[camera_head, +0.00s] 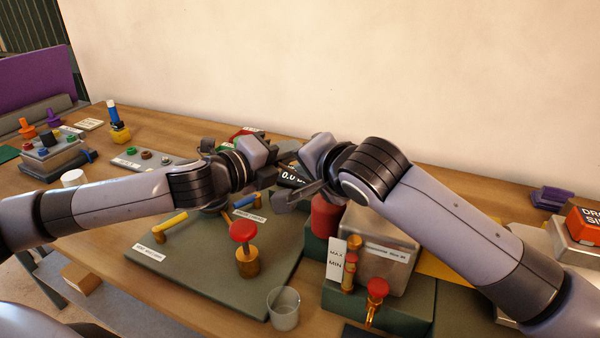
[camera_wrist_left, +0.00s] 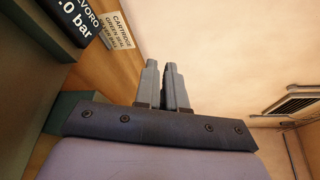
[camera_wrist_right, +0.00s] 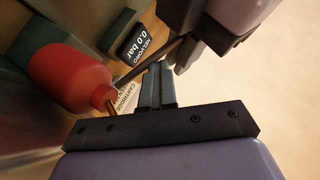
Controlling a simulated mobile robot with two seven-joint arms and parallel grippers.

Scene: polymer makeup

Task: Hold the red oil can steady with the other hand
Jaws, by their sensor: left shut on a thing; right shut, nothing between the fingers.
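The red oil can (camera_head: 326,216) stands upright right of the green-grey mat, partly under my grippers. In the right wrist view its red body (camera_wrist_right: 68,72) lies left of my right fingers, with a clear gap. My left gripper (camera_head: 314,187) is shut just above the can; its fingers (camera_wrist_left: 166,84) lie close together, and what they hold cannot be made out. The can does not show in the left wrist view. My right gripper (camera_head: 286,149) is shut and empty, close to my left wrist; its fingers (camera_wrist_right: 155,82) show nothing between them.
A pressure display (camera_head: 292,176) stands behind the grippers. The mat (camera_head: 165,275) carries a red-knobbed brass part (camera_head: 243,242). A clear cup (camera_head: 284,307) stands at the front. A metal box (camera_head: 378,245) and a MAX/MIN gauge (camera_head: 336,262) are beside the can.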

